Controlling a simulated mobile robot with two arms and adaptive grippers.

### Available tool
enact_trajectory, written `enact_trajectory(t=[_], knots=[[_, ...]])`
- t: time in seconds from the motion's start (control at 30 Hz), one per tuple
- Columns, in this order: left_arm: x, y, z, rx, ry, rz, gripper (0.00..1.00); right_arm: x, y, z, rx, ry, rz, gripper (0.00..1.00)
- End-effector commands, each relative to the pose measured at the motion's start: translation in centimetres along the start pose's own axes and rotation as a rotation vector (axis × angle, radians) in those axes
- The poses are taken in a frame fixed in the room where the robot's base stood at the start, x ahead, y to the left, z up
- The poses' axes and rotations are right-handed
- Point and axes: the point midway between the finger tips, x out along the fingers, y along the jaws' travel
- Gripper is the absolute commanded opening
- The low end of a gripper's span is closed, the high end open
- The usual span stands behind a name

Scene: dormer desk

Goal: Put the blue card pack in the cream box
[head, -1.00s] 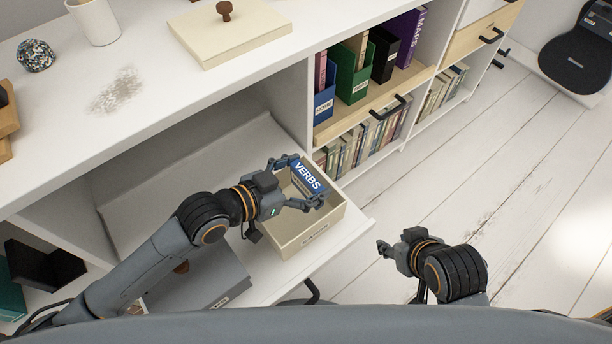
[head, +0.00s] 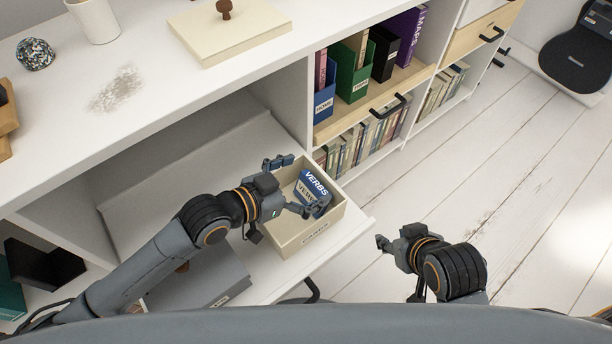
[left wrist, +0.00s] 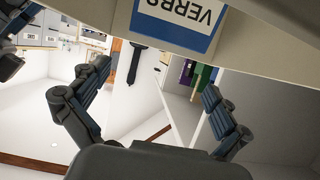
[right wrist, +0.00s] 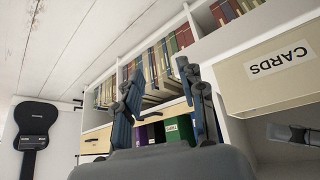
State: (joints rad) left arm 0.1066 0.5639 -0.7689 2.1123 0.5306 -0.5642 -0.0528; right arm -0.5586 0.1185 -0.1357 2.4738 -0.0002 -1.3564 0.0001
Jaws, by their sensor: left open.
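The box stands on the white pull-out shelf and has a CARDS label, also legible on the cream box (right wrist: 280,75) in the right wrist view. My left gripper (head: 287,186) is open over the left part of the box, its fingers apart from each other. In the left wrist view the blue card pack (left wrist: 180,22) shows at the top, beyond the open fingers. My right gripper (head: 382,250) is open and empty, to the right of the shelf.
A cream lid (head: 228,35) with a brown knob lies on the white desktop. A grey box (head: 205,277) sits left of the cream box. Shelves with a blue file (head: 324,104), a green file (head: 352,85) and books stand behind.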

Motion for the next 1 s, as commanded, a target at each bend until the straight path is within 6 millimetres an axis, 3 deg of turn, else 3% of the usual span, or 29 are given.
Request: enact_trajectory(t=[0.17,0.3,0.5,0.8,1.0], knots=[[-0.1,0.0,-0.2,0.000,0.001,0.000,1.00,0.0,0.0,0.0,0.000,-0.001,-0.001,0.40],[-0.6,0.0,-1.5,0.001,0.004,0.000,1.00,-0.2,0.0,0.7,0.000,-0.036,-0.001,0.40],[-4.5,0.0,-1.2,0.001,-0.006,-0.001,1.00,-1.7,0.4,4.5,0.007,-0.218,0.007,0.40],[-10.5,0.0,-1.1,0.000,-0.004,0.000,1.00,-2.7,0.5,4.5,0.008,-0.242,0.010,0.40],[-12.2,0.0,-1.1,-0.001,-0.002,0.000,1.00,-2.9,0.5,4.4,0.008,-0.241,0.010,0.40]])
